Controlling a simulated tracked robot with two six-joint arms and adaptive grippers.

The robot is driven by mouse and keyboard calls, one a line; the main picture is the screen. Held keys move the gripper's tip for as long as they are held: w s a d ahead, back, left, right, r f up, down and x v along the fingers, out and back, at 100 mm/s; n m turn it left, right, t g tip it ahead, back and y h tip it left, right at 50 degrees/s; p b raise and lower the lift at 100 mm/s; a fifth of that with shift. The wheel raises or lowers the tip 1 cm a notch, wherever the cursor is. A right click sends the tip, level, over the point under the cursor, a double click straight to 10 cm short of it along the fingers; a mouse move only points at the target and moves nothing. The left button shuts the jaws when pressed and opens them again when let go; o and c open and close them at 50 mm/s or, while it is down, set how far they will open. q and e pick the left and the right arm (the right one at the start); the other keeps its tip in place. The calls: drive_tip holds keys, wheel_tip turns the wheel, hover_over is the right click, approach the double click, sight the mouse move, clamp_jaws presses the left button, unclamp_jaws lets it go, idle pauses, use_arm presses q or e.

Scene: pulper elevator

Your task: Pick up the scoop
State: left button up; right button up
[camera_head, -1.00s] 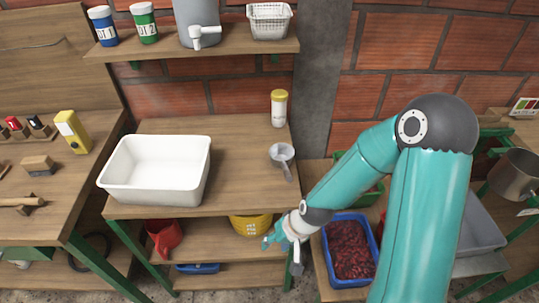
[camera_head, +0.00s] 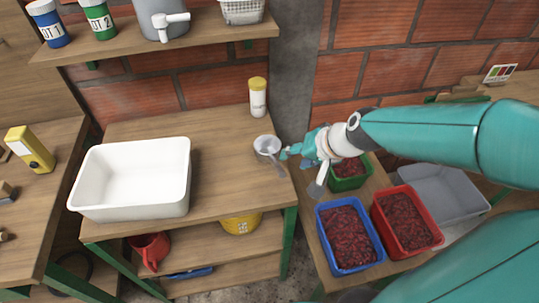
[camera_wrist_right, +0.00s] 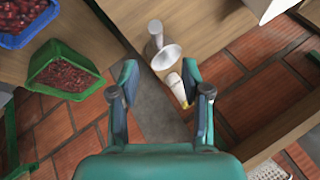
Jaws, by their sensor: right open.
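The scoop (camera_head: 268,147) is a small whitish-grey cup with a short handle. It lies on the wooden table, near its right edge, with the handle pointing down and to the right. It also shows in the right wrist view (camera_wrist_right: 163,50), ahead of the fingers. My right gripper (camera_head: 286,153) is just right of the scoop, close to its handle. In the right wrist view its two fingers (camera_wrist_right: 163,80) are spread apart with nothing between them gripped. In the head view I cannot tell whether a finger touches the scoop. My left gripper is not in view.
A white tub (camera_head: 133,208) stands left on the same table. A yellow-capped bottle (camera_head: 258,100) stands behind the scoop. Blue (camera_head: 378,262), red (camera_head: 436,236) and green (camera_head: 340,186) crates with red fruit are to the right. A shelf (camera_head: 150,45) hangs above.

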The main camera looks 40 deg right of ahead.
sight(278, 168)
drive_tip(key=b+x, duration=0.1)
drive_tip(key=x, duration=0.5)
drive_tip(key=shift+w, duration=0.1)
drive_tip(key=b+x, duration=0.1)
drive_tip(key=x, duration=0.1)
drive_tip(key=b+x, duration=0.1)
drive_tip(key=x, duration=0.2)
drive_tip(key=shift+s+f, duration=0.3)
drive_tip(key=shift+d, duration=0.1)
drive_tip(key=shift+c, duration=0.3)
clamp_jaws()
